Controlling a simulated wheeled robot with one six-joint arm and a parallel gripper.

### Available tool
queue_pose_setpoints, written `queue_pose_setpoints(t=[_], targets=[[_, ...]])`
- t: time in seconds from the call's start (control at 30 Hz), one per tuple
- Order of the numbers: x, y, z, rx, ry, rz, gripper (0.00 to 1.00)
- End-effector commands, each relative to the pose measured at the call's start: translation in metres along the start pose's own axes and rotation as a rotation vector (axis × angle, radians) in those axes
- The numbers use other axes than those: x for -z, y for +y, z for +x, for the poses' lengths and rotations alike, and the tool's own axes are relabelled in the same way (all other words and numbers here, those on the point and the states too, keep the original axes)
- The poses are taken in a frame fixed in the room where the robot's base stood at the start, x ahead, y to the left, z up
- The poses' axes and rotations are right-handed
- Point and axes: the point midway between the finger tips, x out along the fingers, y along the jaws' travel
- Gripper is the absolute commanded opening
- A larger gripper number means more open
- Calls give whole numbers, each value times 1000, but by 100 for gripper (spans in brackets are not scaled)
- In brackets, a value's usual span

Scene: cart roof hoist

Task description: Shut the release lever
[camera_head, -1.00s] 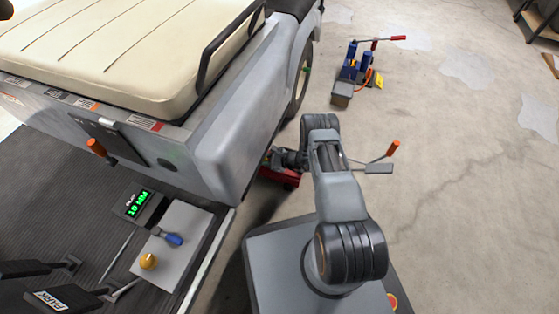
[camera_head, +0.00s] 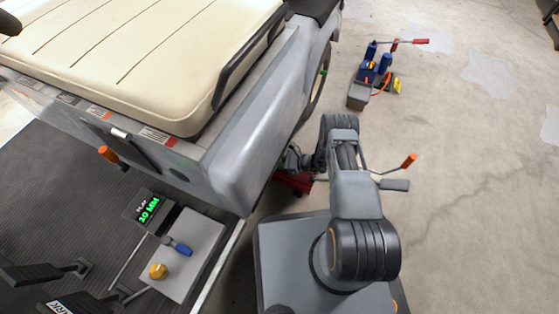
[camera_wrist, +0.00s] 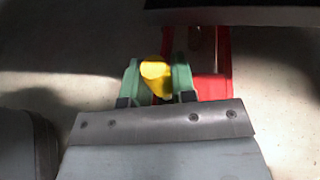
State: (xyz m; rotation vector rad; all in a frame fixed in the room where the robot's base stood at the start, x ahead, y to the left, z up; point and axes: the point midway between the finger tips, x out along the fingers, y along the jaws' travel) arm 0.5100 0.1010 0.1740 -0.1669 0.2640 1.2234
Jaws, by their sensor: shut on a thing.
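A small yellow lever (camera_wrist: 155,72), which I take for the release lever, sits between the green fingertips of my gripper (camera_wrist: 156,84) in the wrist view. The gripper is shut on it. Behind and beside it is a red jack (camera_wrist: 214,74); the jack also shows in the head view (camera_head: 295,182), low beside the cart's grey body. In the head view my gripper (camera_head: 291,160) reaches down at the cart's lower edge, and the lever is hidden.
The grey cart (camera_head: 235,165) with its cream seat (camera_head: 140,60) stands close left of my arm. An orange-gripped rod (camera_head: 408,160) sticks out right of my arm. A blue hoist unit (camera_head: 372,75) with a red handle stands farther back.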

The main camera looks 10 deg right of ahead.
Motion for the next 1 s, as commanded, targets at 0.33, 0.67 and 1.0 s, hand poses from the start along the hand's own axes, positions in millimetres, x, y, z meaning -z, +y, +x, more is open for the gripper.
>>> queue_pose_setpoints(t=[0.33,0.67,1.0], targets=[[-3,-3,0,3,-8,-3,39],[0,-4,-5,12,-4,2,51],[-3,-4,-47,15,-4,4,51]])
